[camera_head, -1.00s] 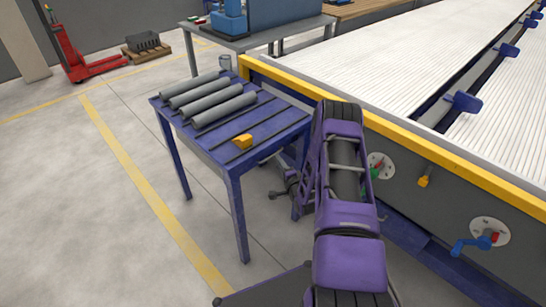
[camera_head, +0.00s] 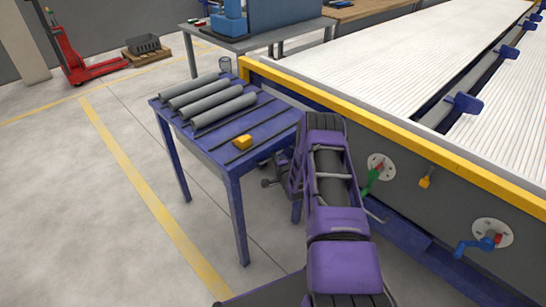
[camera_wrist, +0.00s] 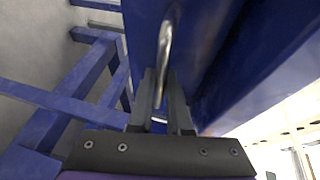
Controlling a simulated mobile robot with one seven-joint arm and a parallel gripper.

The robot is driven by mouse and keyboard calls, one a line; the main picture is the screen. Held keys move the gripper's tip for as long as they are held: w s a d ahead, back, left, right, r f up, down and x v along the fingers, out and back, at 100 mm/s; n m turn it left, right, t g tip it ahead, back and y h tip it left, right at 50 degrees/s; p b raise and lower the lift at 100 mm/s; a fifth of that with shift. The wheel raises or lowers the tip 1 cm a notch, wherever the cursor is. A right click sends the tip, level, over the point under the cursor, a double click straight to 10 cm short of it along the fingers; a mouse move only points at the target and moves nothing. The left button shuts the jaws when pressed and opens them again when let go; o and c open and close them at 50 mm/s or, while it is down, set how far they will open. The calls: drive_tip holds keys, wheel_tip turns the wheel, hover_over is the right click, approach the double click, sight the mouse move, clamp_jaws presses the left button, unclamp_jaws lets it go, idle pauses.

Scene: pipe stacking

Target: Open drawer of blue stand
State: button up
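The blue stand (camera_head: 238,180) stands left of my arm in the head view, with its top and legs showing. Its drawer front is hidden there. In the wrist view a blue panel (camera_wrist: 140,40) of the stand fills the upper middle. A curved metal handle (camera_wrist: 166,42) is fixed on it. My gripper (camera_wrist: 163,80) is at the handle, with one finger on each side of it and the handle's near end between them. Whether the fingers press on it is not clear. In the head view my gripper is hidden behind the wrist, low beside the stand's right end.
Several grey pipes (camera_head: 222,108) and a small yellow object (camera_head: 243,142) lie on the stand. A long machine bed with a yellow edge (camera_head: 400,138) runs close on the right, with green (camera_head: 372,180) and blue (camera_head: 474,245) cranks. The floor to the left is free.

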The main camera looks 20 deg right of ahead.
clamp_jaws()
idle(1.0)
drive_tip(key=s+d, duration=0.3)
drive_tip(key=s, duration=0.7)
drive_tip(key=s+d+p, duration=0.1)
drive_tip(key=s+d, duration=0.3)
drive_tip(key=s, duration=0.6)
drive_tip(key=shift+w, duration=0.1)
drive_tip(key=o, duration=0.5)
unclamp_jaws()
drive_tip(key=shift+o, duration=0.2)
drive_tip(key=shift+d, duration=0.1)
drive_tip(key=s+r+p, duration=0.1)
drive_tip(key=s+r, duration=0.2)
drive_tip(key=s, duration=1.4)
drive_tip(key=shift+a+p, duration=0.3)
drive_tip(key=shift+a, duration=0.15)
